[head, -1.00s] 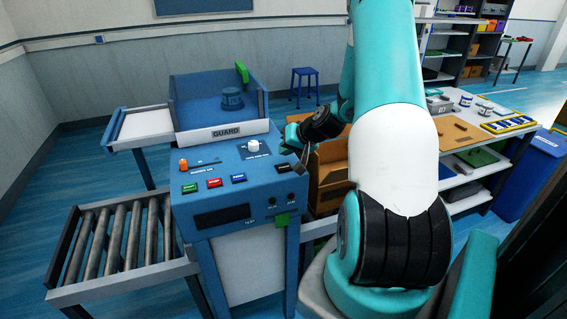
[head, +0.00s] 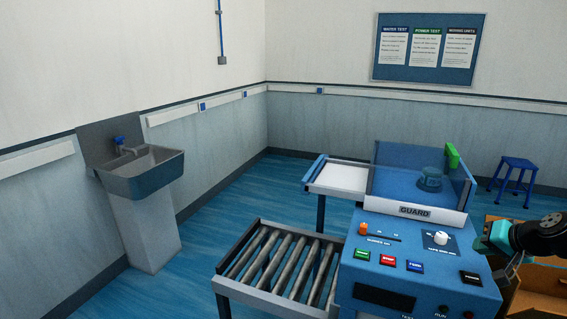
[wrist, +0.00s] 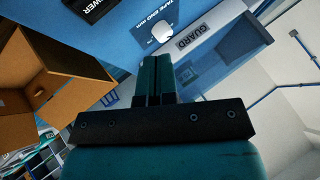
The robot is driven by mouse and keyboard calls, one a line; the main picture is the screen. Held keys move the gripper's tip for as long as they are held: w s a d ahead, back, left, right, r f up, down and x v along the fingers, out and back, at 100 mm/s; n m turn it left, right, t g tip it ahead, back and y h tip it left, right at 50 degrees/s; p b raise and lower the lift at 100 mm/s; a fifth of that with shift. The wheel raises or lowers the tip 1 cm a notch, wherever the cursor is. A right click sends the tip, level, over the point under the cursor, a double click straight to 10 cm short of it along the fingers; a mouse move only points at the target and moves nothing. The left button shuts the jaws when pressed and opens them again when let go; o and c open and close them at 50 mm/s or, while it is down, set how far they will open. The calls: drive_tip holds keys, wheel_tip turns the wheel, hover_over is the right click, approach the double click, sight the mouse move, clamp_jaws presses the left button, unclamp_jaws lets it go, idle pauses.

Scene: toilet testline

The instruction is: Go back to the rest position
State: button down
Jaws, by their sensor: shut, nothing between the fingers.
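My gripper (head: 513,268) shows at the right edge of the head view, beside the right side of the blue test machine (head: 420,292). Its fingers are together and hold nothing; in the wrist view the shut fingers (wrist: 153,80) point toward the machine's panel.
A roller conveyor (head: 280,262) stands left of the machine. A guarded bay (head: 415,211) with a blue object (head: 429,179) is behind the panel. A cardboard box (wrist: 60,75) is close to my gripper. A sink (head: 145,172) is at the left wall; blue floor lies between.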

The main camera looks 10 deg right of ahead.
drive_tip(key=s+a+r+n+g+y+b, duration=0.15)
drive_tip(key=a+r+n, duration=0.3)
drive_tip(key=a, duration=0.95)
drive_tip(key=a+r+n+g+y, duration=0.3)
drive_tip(key=a+r+n, duration=0.15)
drive_tip(key=a, duration=0.95)
drive_tip(key=s+a+r+n+g, duration=0.2)
drive_tip(key=s+a, duration=0.4)
drive_tip(key=s, duration=0.3)
drive_tip(key=s+a+r+n+g+h+b, duration=0.1)
drive_tip(key=s+a+r+n+g, duration=0.1)
drive_tip(key=s+a, duration=0.5)
drive_tip(key=shift+s+r+n, duration=0.3)
drive_tip(key=shift+s+n, duration=0.4)
drive_tip(key=shift+s, duration=0.15)
drive_tip(key=shift+g, duration=0.25)
